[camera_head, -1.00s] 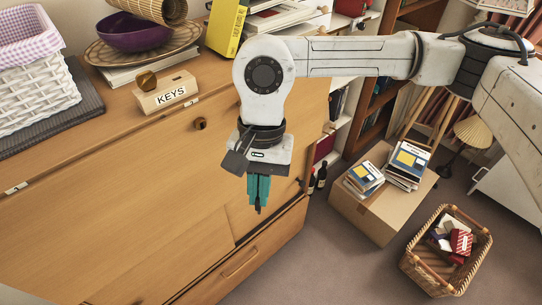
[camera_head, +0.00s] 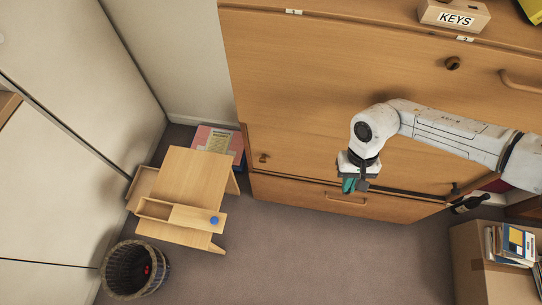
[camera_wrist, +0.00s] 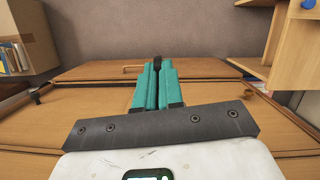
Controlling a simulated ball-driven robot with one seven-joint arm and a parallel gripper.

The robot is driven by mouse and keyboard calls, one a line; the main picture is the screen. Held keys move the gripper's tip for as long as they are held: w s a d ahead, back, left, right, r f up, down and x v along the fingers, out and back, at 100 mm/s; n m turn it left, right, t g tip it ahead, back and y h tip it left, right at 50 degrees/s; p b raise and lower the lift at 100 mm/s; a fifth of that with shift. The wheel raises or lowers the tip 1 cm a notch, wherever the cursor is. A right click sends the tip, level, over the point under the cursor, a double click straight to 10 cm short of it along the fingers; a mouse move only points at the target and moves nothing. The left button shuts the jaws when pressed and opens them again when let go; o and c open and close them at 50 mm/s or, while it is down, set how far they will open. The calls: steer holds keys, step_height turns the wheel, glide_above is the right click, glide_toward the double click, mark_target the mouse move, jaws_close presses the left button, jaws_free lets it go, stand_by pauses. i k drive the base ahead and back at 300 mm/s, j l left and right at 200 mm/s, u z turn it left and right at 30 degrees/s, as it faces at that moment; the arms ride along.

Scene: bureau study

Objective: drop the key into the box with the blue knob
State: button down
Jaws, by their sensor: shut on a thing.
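The box with the blue knob (camera_head: 155,209) is a small light-wood box on the front edge of a low wooden table at the lower left of the head view. Its left part looks open, and a flat wooden lid (camera_head: 190,216) with the blue knob (camera_head: 214,220) extends to the right. The knob also shows at the top right of the wrist view (camera_wrist: 308,4). My gripper (camera_head: 349,186), with teal fingers, is in front of the large wooden cabinet, well right of the box. In the wrist view its fingers are shut on a small dark thing (camera_wrist: 157,62), apparently the key, mostly hidden.
The low table (camera_head: 187,170) stands between the wall and the wooden cabinet (camera_head: 330,110). A wicker bin (camera_head: 118,284) stands in front of it. A cardboard box (camera_head: 466,255) is at the lower right. The floor between is clear.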

mark_target(169, 209)
steer(key=l+u, duration=0.1)
steer(key=u, duration=0.3)
steer(key=l+u, duration=0.1)
steer(key=u, duration=0.3)
steer(key=l+u, duration=0.1)
steer(key=u, duration=0.3)
steer(key=l+u, duration=0.1)
steer(key=u, duration=0.3)
steer(key=k+l, duration=0.1)
steer(key=l, duration=0.25)
steer(key=k+l+u, duration=0.15)
steer(key=l, duration=0.25)
